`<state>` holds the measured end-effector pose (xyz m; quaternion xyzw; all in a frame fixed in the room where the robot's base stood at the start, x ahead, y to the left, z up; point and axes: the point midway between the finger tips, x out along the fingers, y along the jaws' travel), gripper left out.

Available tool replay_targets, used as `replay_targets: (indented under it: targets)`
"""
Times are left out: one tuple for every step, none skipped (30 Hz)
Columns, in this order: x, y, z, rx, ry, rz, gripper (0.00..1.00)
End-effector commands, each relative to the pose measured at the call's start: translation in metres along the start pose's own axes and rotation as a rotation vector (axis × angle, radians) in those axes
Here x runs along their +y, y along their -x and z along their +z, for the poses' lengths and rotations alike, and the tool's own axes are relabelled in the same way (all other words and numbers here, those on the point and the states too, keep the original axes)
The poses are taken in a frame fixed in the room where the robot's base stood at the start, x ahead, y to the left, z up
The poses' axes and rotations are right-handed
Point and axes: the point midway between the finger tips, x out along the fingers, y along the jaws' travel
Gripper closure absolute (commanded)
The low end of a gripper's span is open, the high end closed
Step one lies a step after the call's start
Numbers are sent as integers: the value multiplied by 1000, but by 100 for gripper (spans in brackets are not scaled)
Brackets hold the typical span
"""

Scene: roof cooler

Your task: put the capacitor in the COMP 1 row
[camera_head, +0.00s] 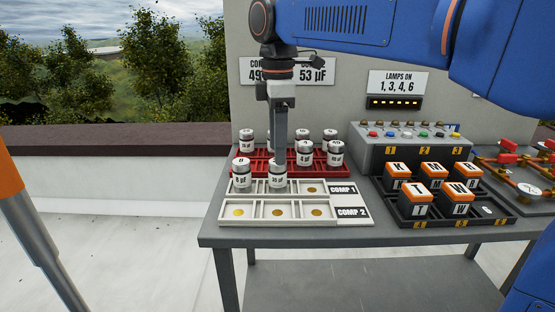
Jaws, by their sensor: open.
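A white tray (252,211) on the table has a COMP 1 row (343,189) behind a COMP 2 row (352,212). In the COMP 1 row, one silver capacitor (241,174) stands in the left cell and another capacitor (277,178) stands in the middle cell. The right cell (313,189) is empty, showing a gold disc. The COMP 2 cells are empty. My gripper (280,163) is open and points down at the top of the middle capacitor; the far finger is hidden, and I cannot tell if it touches.
A red rack (264,163) with several capacitors stands right behind the tray. To the right are a dark tray (471,220) of lettered orange-and-black blocks, a grey lamp box (409,148) with buttons, and a gauge with red valves (529,190). Wall signs partly show 49 and 53 µF.

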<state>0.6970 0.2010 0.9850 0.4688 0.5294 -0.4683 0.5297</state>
Motion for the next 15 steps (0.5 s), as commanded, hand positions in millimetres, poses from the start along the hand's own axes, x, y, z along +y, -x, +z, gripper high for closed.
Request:
replay_targets:
  targets:
    - [1, 10, 0, 1, 0, 2, 48]
    - [1, 16, 0, 1, 0, 2, 48]
    - [1, 24, 0, 1, 0, 1, 48]
    - [1, 29, 0, 1, 0, 2, 48]
    - [1, 34, 0, 1, 0, 1, 48]
    - [1, 40, 0, 0, 0, 1, 48]
    - [1, 45, 0, 1, 0, 2, 48]
    - [1, 48, 0, 0, 0, 1, 48]
    - [1, 53, 0, 0, 0, 1, 48]
    - [1, 57, 0, 1, 0, 1, 48]
    - [1, 59, 0, 0, 0, 1, 48]
    - [0, 62, 0, 0, 0, 0, 48]
    - [0, 64, 0, 0, 0, 0, 48]
    - [0, 66, 0, 0, 0, 0, 48]
    - [0, 67, 0, 0, 0, 0, 48]
